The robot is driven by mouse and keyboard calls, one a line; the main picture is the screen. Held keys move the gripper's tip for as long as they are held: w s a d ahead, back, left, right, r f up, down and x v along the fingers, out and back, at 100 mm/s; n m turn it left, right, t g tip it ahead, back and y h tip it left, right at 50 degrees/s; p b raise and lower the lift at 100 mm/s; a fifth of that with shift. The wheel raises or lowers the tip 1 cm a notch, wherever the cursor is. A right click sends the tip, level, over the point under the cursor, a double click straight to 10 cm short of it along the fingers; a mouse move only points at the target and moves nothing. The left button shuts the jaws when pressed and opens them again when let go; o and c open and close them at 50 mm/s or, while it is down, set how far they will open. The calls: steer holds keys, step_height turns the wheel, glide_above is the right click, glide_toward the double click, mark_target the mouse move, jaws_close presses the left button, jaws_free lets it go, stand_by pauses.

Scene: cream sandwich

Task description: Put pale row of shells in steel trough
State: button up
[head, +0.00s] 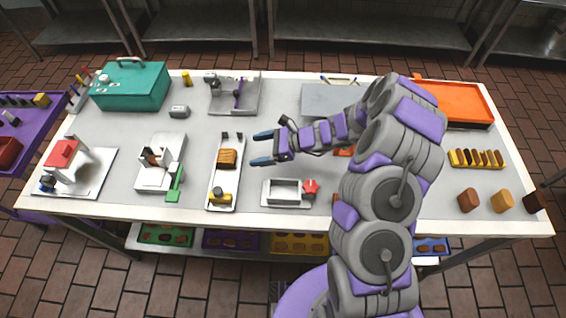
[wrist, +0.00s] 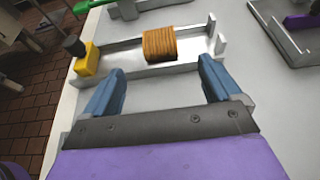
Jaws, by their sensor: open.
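A tan, ridged row of shells (head: 227,158) sits in a long pale metal trough (head: 217,186), left of centre on the table. In the wrist view the row (wrist: 160,44) rests on the trough floor, between a yellow block (wrist: 86,60) with a dark knob and the end posts. My gripper (head: 262,148) is open and empty, just right of the trough in the head view. In the wrist view its two blue fingers (wrist: 160,75) are spread wide, apart from the row. No finger touches the shells.
A small grey box (head: 288,193) with a red knob stands near the front edge. A yellow rack with brown pieces (head: 476,158) and an orange tray (head: 455,102) are on the right. A white stand with a green handle (head: 173,185) is left of the trough.

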steer(key=shift+a, duration=0.15)
steer(key=shift+s+a+r, duration=0.1)
steer(key=shift+a+r, duration=0.05)
steer(key=shift+r, duration=0.05)
steer(key=s+r+n+g+h, duration=0.3)
steer(key=s+r+n+g, duration=0.2)
steer(key=s+r+n, duration=0.9)
steer(key=s+d+r+n+t+h, duration=0.1)
steer(key=s+d+h, duration=0.4)
steer(key=s+d, duration=0.5)
steer(key=s+d+r+n+t+h, duration=0.1)
steer(key=s+d+r+n+h, duration=0.3)
steer(key=s+d, duration=0.6)
step_height(320, 180, up, 2)
steer(key=shift+s+r+h, duration=0.1)
steer(key=shift+s+h, duration=0.55)
steer(key=shift+h, duration=0.05)
steer(key=shift+a, duration=0.1)
